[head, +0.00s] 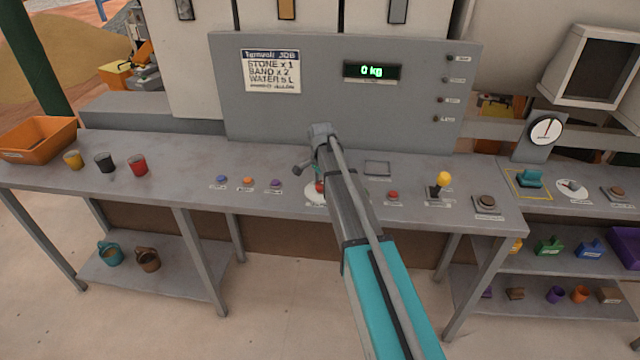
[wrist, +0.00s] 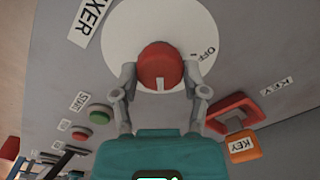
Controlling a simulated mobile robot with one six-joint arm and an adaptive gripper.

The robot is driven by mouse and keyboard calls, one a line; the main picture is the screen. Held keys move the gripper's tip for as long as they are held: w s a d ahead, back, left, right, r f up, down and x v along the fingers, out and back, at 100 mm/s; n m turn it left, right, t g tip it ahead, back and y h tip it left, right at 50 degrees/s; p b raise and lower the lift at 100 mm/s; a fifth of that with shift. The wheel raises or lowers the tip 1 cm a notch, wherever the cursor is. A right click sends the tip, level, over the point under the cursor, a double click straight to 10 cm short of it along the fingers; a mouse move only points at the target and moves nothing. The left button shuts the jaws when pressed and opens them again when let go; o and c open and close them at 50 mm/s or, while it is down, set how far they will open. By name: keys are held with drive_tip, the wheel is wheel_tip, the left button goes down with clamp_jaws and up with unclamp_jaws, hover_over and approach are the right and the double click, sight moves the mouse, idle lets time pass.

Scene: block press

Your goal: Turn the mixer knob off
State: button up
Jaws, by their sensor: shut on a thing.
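The mixer knob (wrist: 158,62) is round and red with a white mark on its near edge, pointing toward the bottom of the wrist view. It sits on a white dial (wrist: 122,40) with the word OFF at its right side. A label reading MIXER, partly cut off, lies at the upper left. My gripper (wrist: 159,75) is shut on the knob, one finger on each side. In the head view my arm hides most of the knob (head: 320,187), and the dial shows only in part.
A green button (wrist: 101,114) stands left of my gripper.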

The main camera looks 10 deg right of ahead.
drive_tip(key=shift+c, duration=1)
drive_tip(key=shift+n, duration=0.3)
drive_tip(key=n, duration=0.7)
drive_tip(key=shift+n, duration=0.4)
drive_tip(key=n, duration=0.4)
drive_tip(key=shift+n, duration=0.3)
drive_tip(key=n, duration=0.5)
